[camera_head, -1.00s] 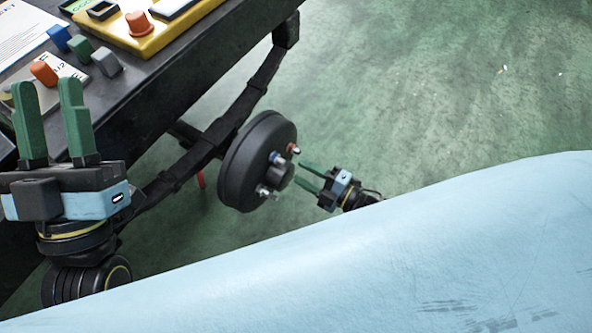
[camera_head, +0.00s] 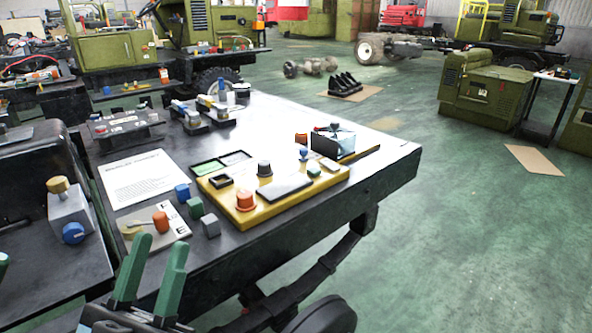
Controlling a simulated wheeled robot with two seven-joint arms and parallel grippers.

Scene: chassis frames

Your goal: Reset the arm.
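My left gripper (camera_head: 156,255) shows at the bottom left of the head view, in front of the near edge of the dark table (camera_head: 385,172). Its two green fingers point up and stand apart, with nothing between them. My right gripper is not in view. Part of a dark round wheel hub (camera_head: 322,318) shows at the bottom edge, below the table.
The table bears a yellow tray (camera_head: 262,213) with an orange knob, a white sheet (camera_head: 136,177), and small blue, green and grey blocks. A grey box with a blue knob (camera_head: 70,222) stands at left. Olive machines stand behind.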

